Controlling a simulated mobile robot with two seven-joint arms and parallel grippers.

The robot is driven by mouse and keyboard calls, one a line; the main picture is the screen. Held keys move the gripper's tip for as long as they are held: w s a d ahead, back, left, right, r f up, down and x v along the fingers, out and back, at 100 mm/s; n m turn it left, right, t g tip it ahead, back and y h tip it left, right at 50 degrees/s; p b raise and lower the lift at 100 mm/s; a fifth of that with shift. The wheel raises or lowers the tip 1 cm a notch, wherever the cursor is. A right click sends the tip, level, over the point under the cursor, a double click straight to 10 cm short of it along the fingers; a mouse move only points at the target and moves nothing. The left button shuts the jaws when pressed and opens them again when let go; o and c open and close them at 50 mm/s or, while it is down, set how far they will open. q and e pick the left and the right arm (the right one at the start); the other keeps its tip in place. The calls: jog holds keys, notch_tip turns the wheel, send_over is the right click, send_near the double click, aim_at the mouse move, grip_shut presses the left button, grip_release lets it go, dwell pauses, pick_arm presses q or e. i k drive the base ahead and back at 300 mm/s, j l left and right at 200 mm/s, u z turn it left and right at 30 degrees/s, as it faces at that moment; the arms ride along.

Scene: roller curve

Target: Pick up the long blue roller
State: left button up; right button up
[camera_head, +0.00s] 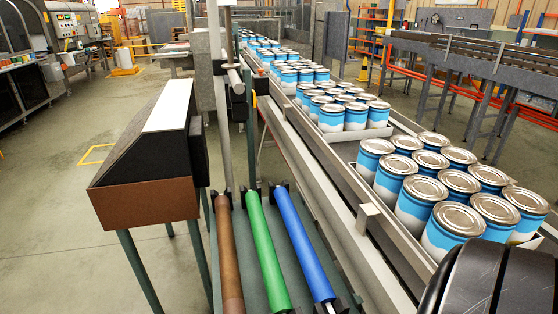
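The long blue roller (303,247) lies at the right of a row of three rollers on a grey-green stand at the bottom middle. It runs away from me, with dark holders at its far and near ends. A green roller (267,255) lies just to its left, apart from it. A brown roller (229,255) lies further left.
A conveyor with several blue-and-white cans (455,220) runs along the right of the stand, its metal rail (330,190) close to the blue roller. A dark box with a white top (170,105) stands at left. A vertical post (222,100) rises behind the rollers.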

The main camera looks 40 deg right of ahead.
aim_at(322, 291)
jog(key=z, duration=1.9)
jog(key=i+j+z, duration=0.15)
jog(key=j+z, duration=0.35)
jog(key=i+j+z, duration=0.1)
jog(key=j+z, duration=0.85)
